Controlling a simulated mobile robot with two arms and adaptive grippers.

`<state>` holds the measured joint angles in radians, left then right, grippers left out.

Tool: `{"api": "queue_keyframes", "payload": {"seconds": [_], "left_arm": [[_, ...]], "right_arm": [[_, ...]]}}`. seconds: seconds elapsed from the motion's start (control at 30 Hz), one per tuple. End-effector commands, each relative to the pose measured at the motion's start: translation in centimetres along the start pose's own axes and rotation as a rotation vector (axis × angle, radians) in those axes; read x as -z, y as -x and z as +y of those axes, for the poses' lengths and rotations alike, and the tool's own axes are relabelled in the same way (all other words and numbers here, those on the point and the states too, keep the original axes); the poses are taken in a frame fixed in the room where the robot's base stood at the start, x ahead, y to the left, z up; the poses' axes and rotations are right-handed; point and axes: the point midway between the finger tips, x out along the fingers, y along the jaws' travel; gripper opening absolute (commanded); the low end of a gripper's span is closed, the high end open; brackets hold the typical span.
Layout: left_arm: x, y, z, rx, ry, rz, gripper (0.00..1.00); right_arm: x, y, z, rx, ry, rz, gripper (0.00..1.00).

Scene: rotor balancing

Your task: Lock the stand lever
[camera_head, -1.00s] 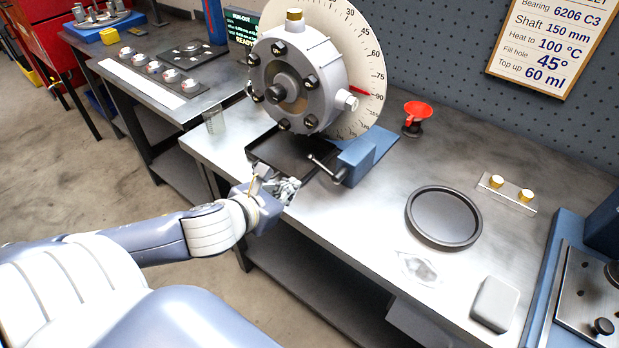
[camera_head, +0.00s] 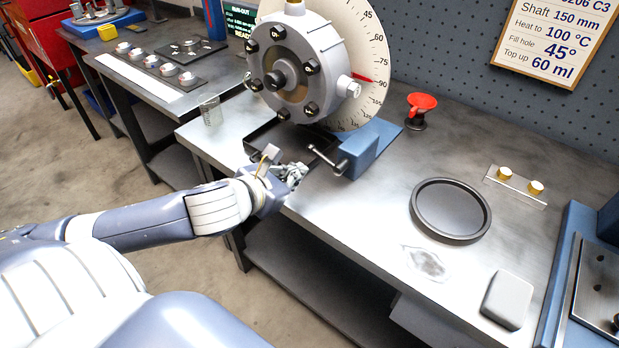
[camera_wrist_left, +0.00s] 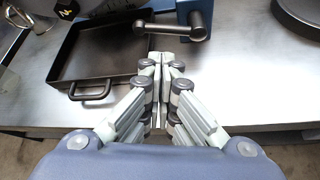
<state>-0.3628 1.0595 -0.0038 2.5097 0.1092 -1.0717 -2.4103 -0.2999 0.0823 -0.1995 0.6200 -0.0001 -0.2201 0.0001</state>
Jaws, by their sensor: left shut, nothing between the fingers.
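The stand lever (camera_head: 328,158) is a dark bar with a knobbed end, fixed to the blue stand block (camera_head: 364,157) under the rotor. In the left wrist view the lever (camera_wrist_left: 172,31) lies roughly level, just beyond my fingertips. My left gripper (camera_head: 297,173) is shut and empty at the bench's front edge, close in front of the lever and apart from it. Its fingertips also show in the left wrist view (camera_wrist_left: 161,60). The grey rotor (camera_head: 290,70) with dark bolts stands in front of a white degree dial (camera_head: 375,50). My right gripper is not in view.
A black tray (camera_head: 262,142) lies under the rotor, and its handle (camera_wrist_left: 90,92) is left of my fingers. The bench between lever and dish is clear.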

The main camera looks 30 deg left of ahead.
Motion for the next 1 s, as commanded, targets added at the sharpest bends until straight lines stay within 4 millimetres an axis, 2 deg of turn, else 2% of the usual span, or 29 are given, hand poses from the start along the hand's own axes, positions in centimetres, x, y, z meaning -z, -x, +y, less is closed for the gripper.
{"api": "queue_keyframes", "payload": {"seconds": [0.03, 0.3, 0.5, 0.67, 1.0], "left_arm": [[0.1, -0.7, 0.0, -0.002, 0.003, -0.002, 0.00], [-0.1, -4.5, 0.1, -0.001, 0.006, -0.001, 0.00], [0.0, -6.8, 0.0, 0.000, 0.002, 0.000, 0.00], [0.0, -7.5, 0.0, 0.001, 0.000, 0.001, 0.00], [0.0, -7.5, 0.0, 0.001, -0.001, 0.001, 0.00]], "right_arm": [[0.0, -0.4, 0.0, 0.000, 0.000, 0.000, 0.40], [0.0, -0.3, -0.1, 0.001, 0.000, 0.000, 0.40], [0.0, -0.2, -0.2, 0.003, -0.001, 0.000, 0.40], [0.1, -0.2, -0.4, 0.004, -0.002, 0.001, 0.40], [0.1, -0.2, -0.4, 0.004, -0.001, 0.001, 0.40]]}}
